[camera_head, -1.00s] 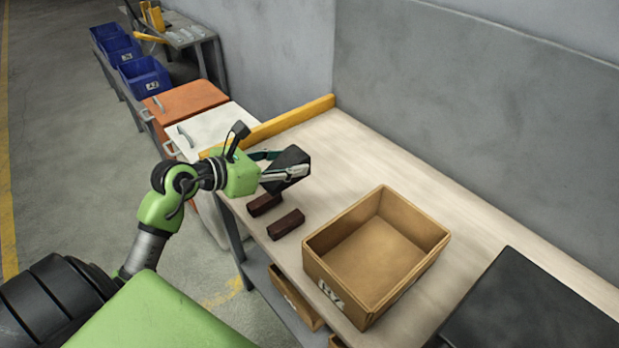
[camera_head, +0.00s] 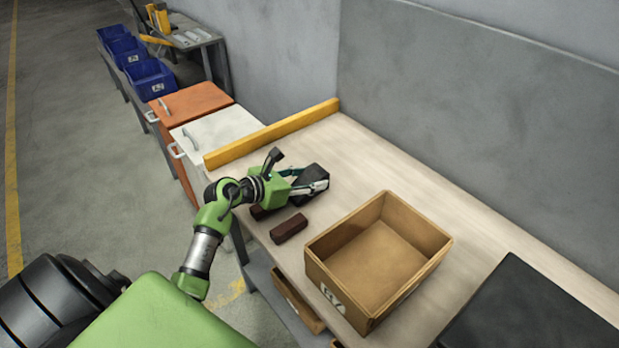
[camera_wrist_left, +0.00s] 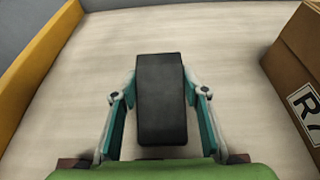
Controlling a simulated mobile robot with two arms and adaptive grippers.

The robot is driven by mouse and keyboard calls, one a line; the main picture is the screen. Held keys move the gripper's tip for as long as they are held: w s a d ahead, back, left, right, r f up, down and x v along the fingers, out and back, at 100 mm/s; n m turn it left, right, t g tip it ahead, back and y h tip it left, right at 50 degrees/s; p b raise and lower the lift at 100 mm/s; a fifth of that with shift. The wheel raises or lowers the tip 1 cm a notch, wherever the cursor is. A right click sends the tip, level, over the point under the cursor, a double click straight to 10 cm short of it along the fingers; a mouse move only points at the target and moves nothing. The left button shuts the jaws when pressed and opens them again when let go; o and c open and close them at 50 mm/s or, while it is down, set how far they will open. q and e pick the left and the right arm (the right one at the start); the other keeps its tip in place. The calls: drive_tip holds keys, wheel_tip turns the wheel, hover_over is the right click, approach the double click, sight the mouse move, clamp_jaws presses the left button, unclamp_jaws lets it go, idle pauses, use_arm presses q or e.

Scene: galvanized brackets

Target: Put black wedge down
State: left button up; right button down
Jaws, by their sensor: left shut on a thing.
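The black wedge (camera_head: 309,176) is a dark block between the fingers of my left gripper (camera_head: 312,187), low over the bench top left of the cardboard box. In the left wrist view the wedge (camera_wrist_left: 161,98) lies lengthwise between the two teal fingers of the gripper (camera_wrist_left: 161,108), which is shut on it. I cannot tell whether its underside touches the bench. My right gripper is not in view.
The wooden bench (camera_head: 385,165) has free room behind the wedge. A brown block (camera_head: 289,229) and another, partly hidden one (camera_head: 259,212) lie near the front edge. An open cardboard box (camera_head: 325,281) stands to the right, a yellow rail (camera_head: 270,134) runs along the left end, and a black panel (camera_head: 530,310) lies far right.

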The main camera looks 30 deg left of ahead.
use_arm(q)
drive_tip(key=o, duration=1.1)
drive_tip(key=shift+f, duration=0.15)
drive_tip(key=o, duration=0.4)
